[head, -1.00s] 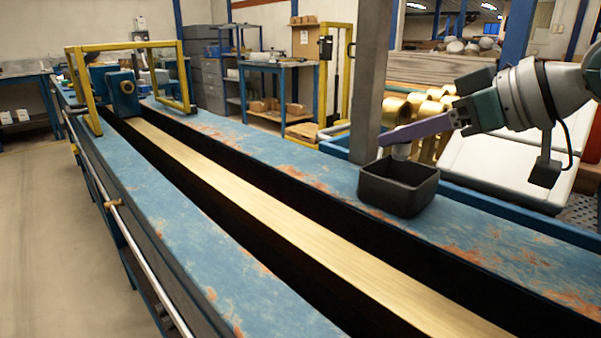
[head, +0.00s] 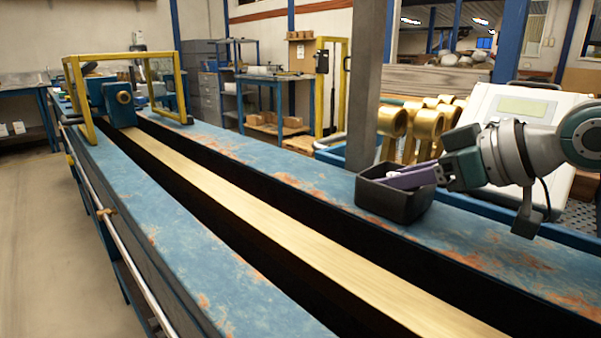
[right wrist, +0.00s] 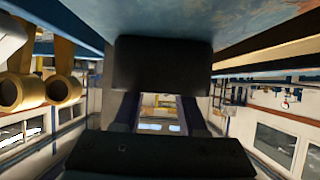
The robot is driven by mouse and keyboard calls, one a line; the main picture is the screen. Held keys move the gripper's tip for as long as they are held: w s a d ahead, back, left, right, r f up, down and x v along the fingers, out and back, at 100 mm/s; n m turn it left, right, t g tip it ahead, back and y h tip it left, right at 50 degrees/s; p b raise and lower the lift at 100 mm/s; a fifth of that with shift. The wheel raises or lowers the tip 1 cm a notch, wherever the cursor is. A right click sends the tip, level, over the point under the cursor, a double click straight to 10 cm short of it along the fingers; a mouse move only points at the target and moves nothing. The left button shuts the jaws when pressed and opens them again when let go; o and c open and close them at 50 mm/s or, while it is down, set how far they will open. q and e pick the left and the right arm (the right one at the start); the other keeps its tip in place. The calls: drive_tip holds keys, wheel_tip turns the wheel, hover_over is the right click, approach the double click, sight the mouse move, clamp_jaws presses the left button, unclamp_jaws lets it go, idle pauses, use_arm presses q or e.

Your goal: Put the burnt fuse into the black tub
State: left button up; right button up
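The black tub (head: 395,205) stands on the right-hand blue bench rail in the head view; in the right wrist view it is the dark block (right wrist: 162,65) ahead of the fingers. My right gripper (head: 390,178) reaches over the tub's right rim, its purple fingers low at the opening. In the right wrist view the fingers (right wrist: 158,112) stand apart with a bright gap between them. A small pale piece (head: 394,171) shows by the fingertips; I cannot tell whether it is the burnt fuse. The tub's floor is hidden. My left gripper is out of view.
A long brass-coloured strip (head: 260,225) runs in the dark channel between two worn blue rails. Brass ring-ended parts (head: 425,125) and a white box with a display (head: 525,107) stand behind the tub. A grey post (head: 364,90) rises close behind it.

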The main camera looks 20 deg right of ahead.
drive_tip(key=shift+r, duration=0.3)
drive_tip(key=p+v, duration=0.3)
drive_tip(key=v, duration=0.3)
drive_tip(key=shift+s, duration=0.25)
drive_tip(key=p+v, duration=0.4)
drive_tip(key=p, duration=0.1)
drive_tip(key=shift+w+r+p, duration=0.1)
drive_tip(key=shift+r+p, duration=0.15)
drive_tip(key=shift+p, duration=0.15)
drive_tip(key=shift+s+d+r+p, duration=0.1)
drive_tip(key=shift+s+d+p, duration=0.25)
drive_tip(key=shift+s+p, duration=0.4)
